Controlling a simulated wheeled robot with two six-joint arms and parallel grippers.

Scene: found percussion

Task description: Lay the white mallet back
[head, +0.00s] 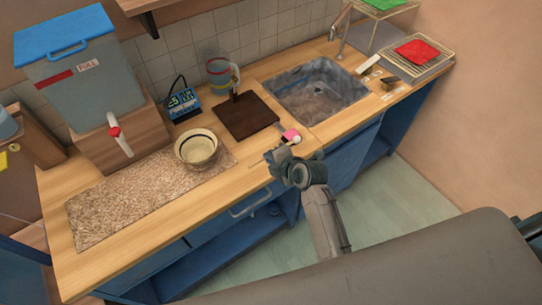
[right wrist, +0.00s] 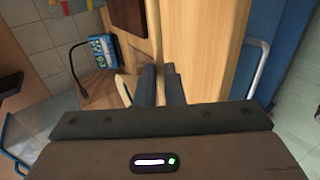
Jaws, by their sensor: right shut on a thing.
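My right gripper (head: 282,157) is over the front edge of the wooden counter, between the bowl and the sink. It is shut on a thin stick, which seems to be the handle of the white mallet; a pale end of it shows to the left of the fingers. A small white head (head: 296,140) shows just beyond the gripper, beside a pink piece (head: 290,133). I cannot tell whether the two are joined. My left gripper is not in view.
A dark brown board (head: 247,116) lies behind the gripper. A cream bowl (head: 197,149) stands on a speckled mat (head: 115,207) at left. The sink (head: 315,92) is to the right. A blue-lidded dispenser (head: 80,90), a blue display (head: 183,102) and a jug (head: 218,72) stand behind.

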